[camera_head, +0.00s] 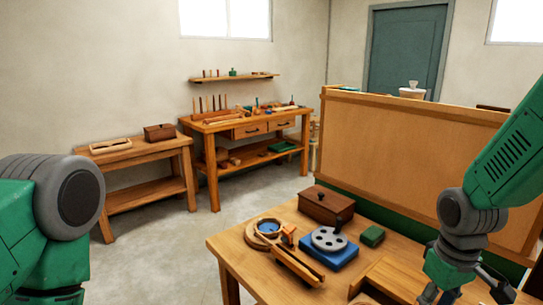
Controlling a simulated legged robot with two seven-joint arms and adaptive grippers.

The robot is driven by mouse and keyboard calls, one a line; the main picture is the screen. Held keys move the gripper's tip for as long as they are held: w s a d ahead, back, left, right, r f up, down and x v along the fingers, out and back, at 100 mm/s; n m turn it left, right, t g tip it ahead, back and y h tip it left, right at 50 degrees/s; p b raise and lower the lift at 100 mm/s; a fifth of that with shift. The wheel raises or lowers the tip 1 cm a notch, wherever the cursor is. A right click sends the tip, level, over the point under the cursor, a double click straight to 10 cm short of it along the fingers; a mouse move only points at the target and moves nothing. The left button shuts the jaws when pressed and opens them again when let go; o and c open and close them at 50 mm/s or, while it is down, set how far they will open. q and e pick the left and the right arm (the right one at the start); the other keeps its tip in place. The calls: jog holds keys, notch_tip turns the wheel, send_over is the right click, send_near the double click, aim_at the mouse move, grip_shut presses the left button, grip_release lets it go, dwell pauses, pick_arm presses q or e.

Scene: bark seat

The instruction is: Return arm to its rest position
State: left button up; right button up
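My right arm (503,160), green with grey joints, comes in from the right edge. Its gripper (466,294) hangs at the lower right over the near wooden table (235,251), with its dark fingers spread apart and nothing visible between them. The fingertips are near the bottom edge of the picture. My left arm (45,215) shows only as a green link and a round grey joint at the left edge; its gripper is out of view.
The near table holds a dark wooden box (326,206), a blue block (331,256) with a grey holed disc (328,239), a green block (372,236), a round wooden tray (251,236) and a wooden rail (291,264). A wooden partition (405,150) stands behind. Floor is clear at left.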

jog(key=shift+m, duration=0.8)
jog(key=s+f, duration=0.3)
jog(key=f, duration=0.2)
jog(key=s+f, duration=0.4)
jog(key=f, duration=0.1)
jog(key=s+a+f, duration=0.1)
jog(key=s+f, duration=0.3)
jog(key=f, duration=0.1)
jog(key=shift+a+f, duration=0.1)
jog(key=shift+f, duration=0.3)
jog(key=s+f+m, duration=0.1)
jog(key=s+f, duration=0.3)
jog(key=s, duration=0.3)
jog(key=s+f+m, duration=0.1)
jog(key=s+f, duration=0.2)
jog(key=s, duration=0.5)
pick_arm(q)
notch_tip(320, 180, down, 10)
jog(key=b, duration=1)
jog(key=shift+w, duration=0.15)
pick_arm(e)
jog(key=w+a+f+n, duration=0.1)
jog(key=w+f, duration=0.2)
jog(key=f, duration=0.6)
jog(key=shift+a+f+t, duration=0.15)
jog(key=shift+f+t, duration=0.1)
jog(key=shift+t, duration=0.05)
